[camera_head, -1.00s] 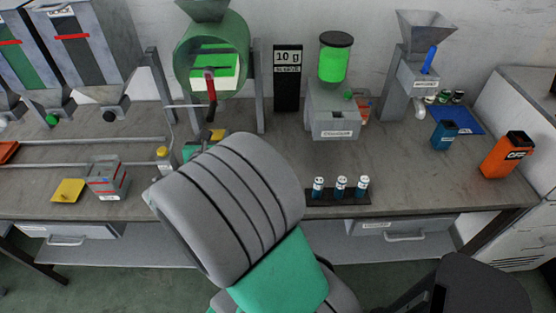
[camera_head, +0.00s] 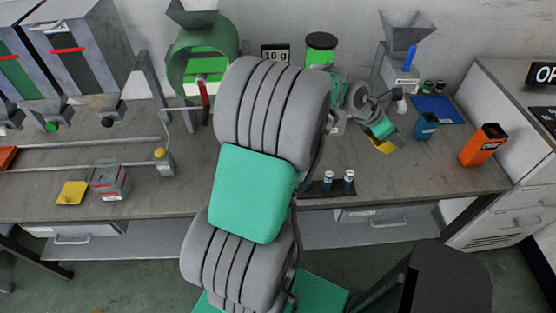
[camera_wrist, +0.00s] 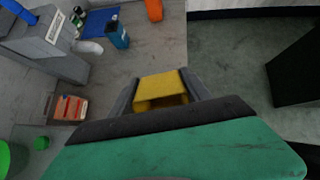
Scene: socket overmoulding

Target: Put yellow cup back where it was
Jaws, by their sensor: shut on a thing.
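The yellow cup (camera_wrist: 161,88) is between the two fingers of my gripper (camera_wrist: 160,92) in the wrist view. My gripper is shut on it. In the head view, my gripper (camera_head: 388,138) is at the right half of the bench with the yellow cup (camera_head: 382,146) at its tip. The cup is above or near the worktop; I cannot tell if it touches. It is left of the blue cup (camera_head: 425,127). The cup's lower part is hidden in both views.
An orange container (camera_head: 484,146) stands right of the blue cup. A blue mat (camera_head: 440,110) lies behind it. A funnel machine (camera_head: 402,72) stands behind my gripper. A black rack (camera_head: 320,190) with small vials is at the bench front. A yellow tray (camera_head: 71,194) lies far left.

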